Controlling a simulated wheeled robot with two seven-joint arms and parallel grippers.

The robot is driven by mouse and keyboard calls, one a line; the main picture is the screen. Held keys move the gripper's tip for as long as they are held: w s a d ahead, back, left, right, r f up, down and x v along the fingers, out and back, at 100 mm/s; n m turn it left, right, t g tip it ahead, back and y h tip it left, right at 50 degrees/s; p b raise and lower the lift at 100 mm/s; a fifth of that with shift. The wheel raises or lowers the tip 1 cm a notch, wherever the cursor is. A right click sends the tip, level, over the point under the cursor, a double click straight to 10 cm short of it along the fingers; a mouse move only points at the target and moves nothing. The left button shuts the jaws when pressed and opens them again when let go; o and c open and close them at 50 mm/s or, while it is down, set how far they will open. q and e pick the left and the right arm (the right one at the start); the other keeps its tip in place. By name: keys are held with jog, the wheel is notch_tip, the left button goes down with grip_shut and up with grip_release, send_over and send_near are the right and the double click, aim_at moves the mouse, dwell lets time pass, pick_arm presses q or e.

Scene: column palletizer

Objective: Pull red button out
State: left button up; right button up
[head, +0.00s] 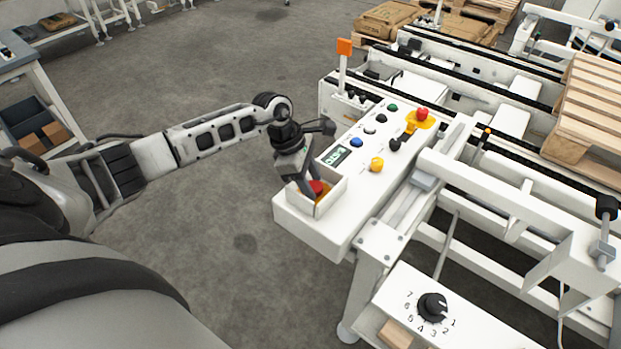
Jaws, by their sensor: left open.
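A red button (317,187) sits inside a small open-topped box (334,196) at the near left end of the white control panel (338,233). My left gripper (310,190) reaches down into this box from above, with its fingers at the left side of the red button. It is open; whether a finger touches the button I cannot tell, as the gripper hides part of it. Another red button (422,113) stands on a yellow base at the far right of the panel. My right gripper is not in view.
The panel also carries a yellow button (376,164), a small display (336,156) and several coloured buttons. A conveyor frame (500,190) with a wooden pallet (590,120) stands at right. A numbered dial (432,306) is below. Floor left of the panel is clear.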

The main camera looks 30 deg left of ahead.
pick_arm(q)
grip_shut()
jog(key=shift+r, duration=0.6)
grip_release()
jog(key=shift+r, duration=0.1)
jog(key=shift+a, duration=0.1)
jog(key=b+v, duration=0.2)
jog(key=v, duration=1.4)
